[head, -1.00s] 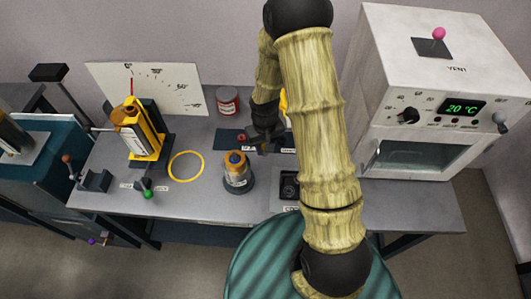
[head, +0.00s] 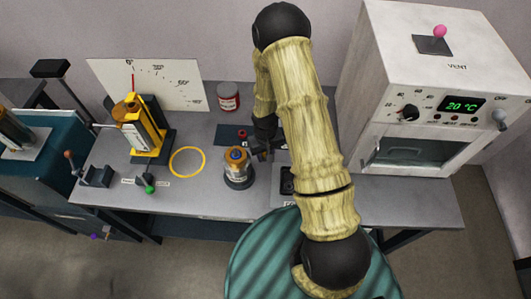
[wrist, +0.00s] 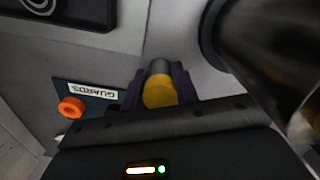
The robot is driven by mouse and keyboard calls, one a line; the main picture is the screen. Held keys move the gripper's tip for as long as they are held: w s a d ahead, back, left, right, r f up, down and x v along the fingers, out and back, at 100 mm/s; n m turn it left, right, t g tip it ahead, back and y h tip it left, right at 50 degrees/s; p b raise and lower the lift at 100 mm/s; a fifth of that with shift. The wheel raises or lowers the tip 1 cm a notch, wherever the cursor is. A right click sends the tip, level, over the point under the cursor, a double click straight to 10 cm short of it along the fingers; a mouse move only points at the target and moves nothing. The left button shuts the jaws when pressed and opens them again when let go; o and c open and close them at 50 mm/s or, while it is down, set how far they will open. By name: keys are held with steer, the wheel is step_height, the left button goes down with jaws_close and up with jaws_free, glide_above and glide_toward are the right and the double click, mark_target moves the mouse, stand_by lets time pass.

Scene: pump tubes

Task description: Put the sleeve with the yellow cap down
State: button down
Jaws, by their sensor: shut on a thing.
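In the wrist view, the sleeve's yellow cap (wrist: 159,92) sits between the fingers of my gripper (wrist: 158,84), which are shut on it. A grey cylindrical part shows just beyond the cap. In the head view, my gripper (head: 262,148) is low over the bench, just right of a squat jar-like holder (head: 237,176) with an orange and blue top. My arm hides the held sleeve there. I cannot tell whether the sleeve touches the bench.
A dark blue GUARDS mat (wrist: 100,97) with an orange ring (wrist: 71,107) lies beside the gripper. A yellow ring (head: 187,162) marks bare bench at left. A yellow pump fixture (head: 148,135), a red can (head: 228,97) and a white oven (head: 425,160) stand around.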

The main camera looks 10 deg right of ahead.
steer(key=shift+f, duration=0.1)
steer(key=c, duration=1.1)
jaws_free()
step_height(320, 180, up, 12)
steer(key=shift+r+b, duration=0.15)
steer(key=shift+b, duration=0.5)
